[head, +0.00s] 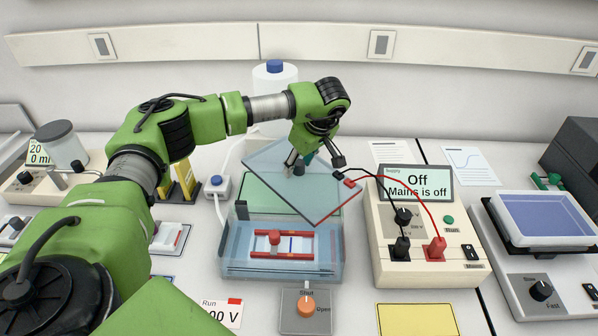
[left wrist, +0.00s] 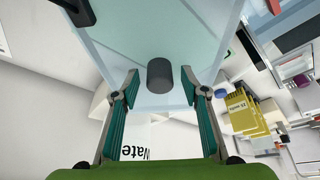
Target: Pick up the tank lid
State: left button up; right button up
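The tank lid (head: 318,207) is a clear bluish plate with a dark knob (left wrist: 160,75). It sits askew and tilted above the tank (head: 236,262), apart from it at least at the near corner. Black and red plugs are at its right edge. My left gripper (head: 299,162) is over the lid at the knob. In the left wrist view, its fingers (left wrist: 160,82) are spread on both sides of the knob, with a visible gap at each side. The lid (left wrist: 120,40) fills the top of that view. My right gripper is not in view.
A power supply (head: 385,240) reading "Off, Mains is off" stands right of the tank; black and red leads run from it to the lid. A knob box (head: 290,322) is in front, a white bottle (head: 264,85) behind. Yellow racks (head: 183,183) stand at left.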

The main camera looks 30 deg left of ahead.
pick_arm(q)
grip_shut()
